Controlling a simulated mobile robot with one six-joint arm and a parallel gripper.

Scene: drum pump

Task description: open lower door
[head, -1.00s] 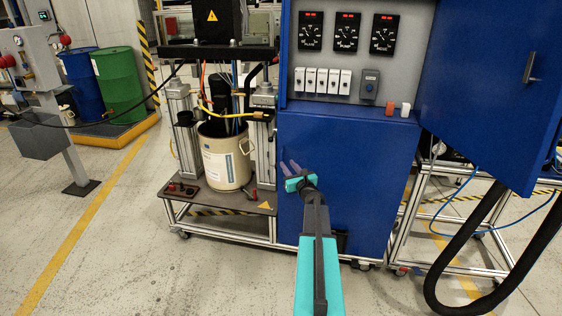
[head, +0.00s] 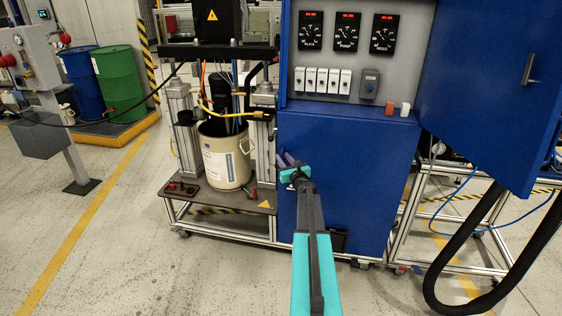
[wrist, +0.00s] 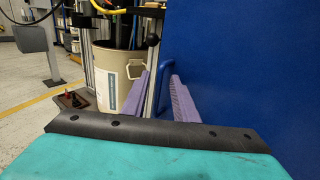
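The lower door (head: 362,190) is the flat blue panel of the cabinet under the gauges. It looks shut in the head view. It fills the right of the wrist view (wrist: 255,70). My gripper (head: 287,158) is at the door's left edge. In the wrist view its two purple fingers (wrist: 160,98) are apart. A blue upright handle (wrist: 164,78) shows between the fingers, close to the right one. I cannot tell whether a finger touches it. The handle is hidden behind my gripper in the head view.
The upper door (head: 490,90) stands swung open at the right. A cream drum (head: 226,160) stands on the pump frame left of the cabinet. A thick black hose (head: 437,285) loops at the lower right. Floor is clear at the front left.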

